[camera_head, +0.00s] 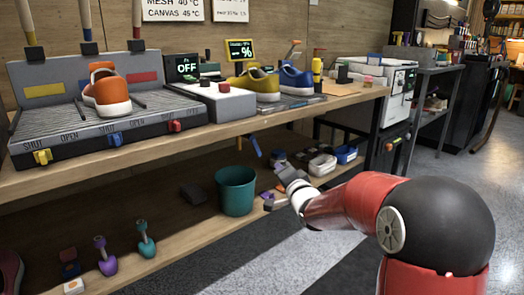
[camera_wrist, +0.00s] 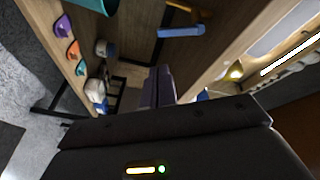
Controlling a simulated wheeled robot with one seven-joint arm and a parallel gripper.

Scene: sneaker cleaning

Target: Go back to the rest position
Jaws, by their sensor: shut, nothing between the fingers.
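My gripper (camera_head: 280,163) is at the end of my red and white arm, in front of the workbench (camera_head: 160,155) and just below its front edge. In the wrist view the fingers (camera_wrist: 157,88) stand together, shut and empty. A blue handle-like piece (camera_head: 256,145) hangs at the bench edge, up and left of my gripper. It also shows in the wrist view (camera_wrist: 181,32), apart from the fingers.
A teal bucket (camera_head: 236,190) stands on the lower shelf, left of my gripper. An orange sneaker (camera_head: 107,92) sits on the ribbed grey rack (camera_head: 60,128). Yellow (camera_head: 257,83) and blue (camera_head: 294,78) shoes stand farther along. Open floor (camera_head: 455,190) lies to the right.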

